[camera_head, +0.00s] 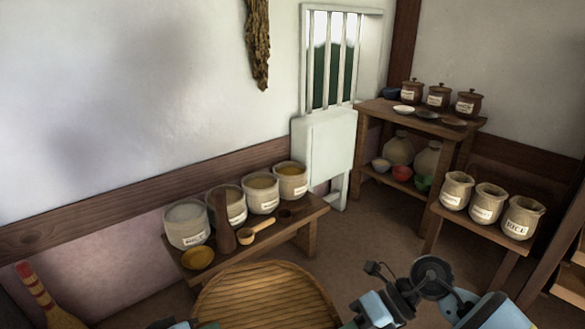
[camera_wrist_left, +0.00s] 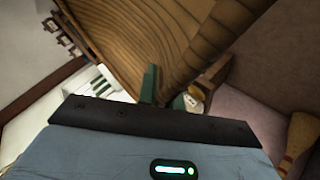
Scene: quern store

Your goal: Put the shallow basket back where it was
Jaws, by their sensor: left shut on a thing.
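The shallow basket (camera_head: 265,297), a wide round tray of light brown slats, is tilted at the bottom middle of the head view, in front of the low bench. Its lower part is cut off by the frame. In the left wrist view the basket (camera_wrist_left: 165,35) fills the top, close to the fingers. My left gripper (camera_wrist_left: 166,95) has green fingers shut on the basket's rim; only a sliver of it shows at the bottom of the head view. My right arm comes in at the lower right, beside the basket; its fingers are mostly cut off, so their state is unclear.
A shelf table (camera_head: 365,116) and a small stand (camera_head: 465,226) with jars stand right. A broom (camera_head: 42,295) leans left. Floor between is clear.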

